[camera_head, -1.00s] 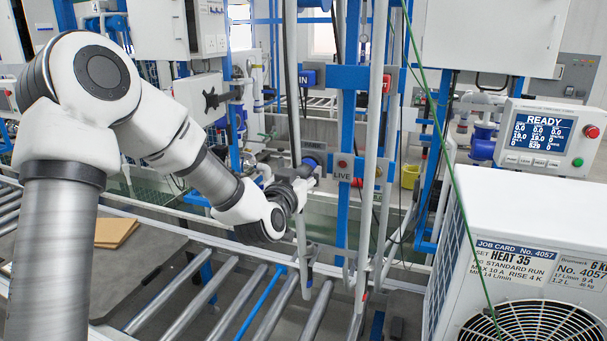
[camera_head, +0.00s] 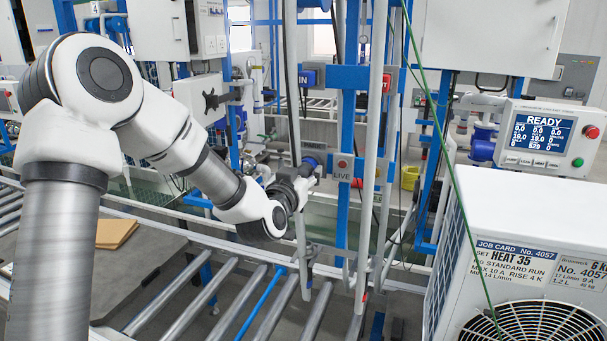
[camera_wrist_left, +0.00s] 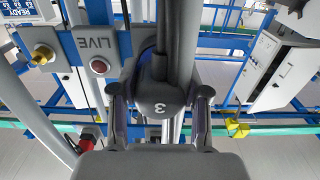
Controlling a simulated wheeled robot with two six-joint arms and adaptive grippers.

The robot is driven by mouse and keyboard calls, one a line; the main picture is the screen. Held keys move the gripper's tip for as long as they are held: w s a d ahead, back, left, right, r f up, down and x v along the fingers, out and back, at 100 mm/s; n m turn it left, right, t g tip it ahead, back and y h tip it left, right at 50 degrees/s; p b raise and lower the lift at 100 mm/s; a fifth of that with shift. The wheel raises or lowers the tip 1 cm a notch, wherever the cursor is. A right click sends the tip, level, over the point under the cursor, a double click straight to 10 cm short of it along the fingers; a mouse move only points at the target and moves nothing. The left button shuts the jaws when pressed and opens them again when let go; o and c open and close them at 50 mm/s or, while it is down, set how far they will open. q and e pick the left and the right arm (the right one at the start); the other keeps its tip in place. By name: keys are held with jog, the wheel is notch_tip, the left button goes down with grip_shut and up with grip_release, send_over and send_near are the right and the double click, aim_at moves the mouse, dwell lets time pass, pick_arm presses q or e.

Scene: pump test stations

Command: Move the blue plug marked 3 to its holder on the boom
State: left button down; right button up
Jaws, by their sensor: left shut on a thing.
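The plug marked 3 (camera_wrist_left: 160,104) sits between the fingers of my left gripper (camera_wrist_left: 158,92) in the left wrist view. Its marked face looks dark grey there, and a thick dark hose runs up from it. In the head view my left gripper (camera_head: 306,181) is shut on the plug, beside the pale upright pipes. A bit of blue (camera_head: 314,159) shows at the fingertips; most of the plug is hidden. The LIVE plate (camera_head: 343,168) with its red lamp is just right of the gripper. A blue fitting (camera_head: 307,77) marked IN is higher up on the blue frame.
Pale upright pipes (camera_head: 373,150) and a blue post (camera_head: 348,215) stand close to the gripper. A thin green line (camera_head: 443,150) crosses at right. A white unit (camera_head: 520,215) and a READY panel (camera_head: 545,137) stand at right. Rollers (camera_head: 180,300) lie below.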

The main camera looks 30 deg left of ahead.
pick_arm(q)
jog(key=shift+w, duration=0.2)
jog(key=shift+c, duration=2.4)
grip_release()
jog(key=v, duration=1.2)
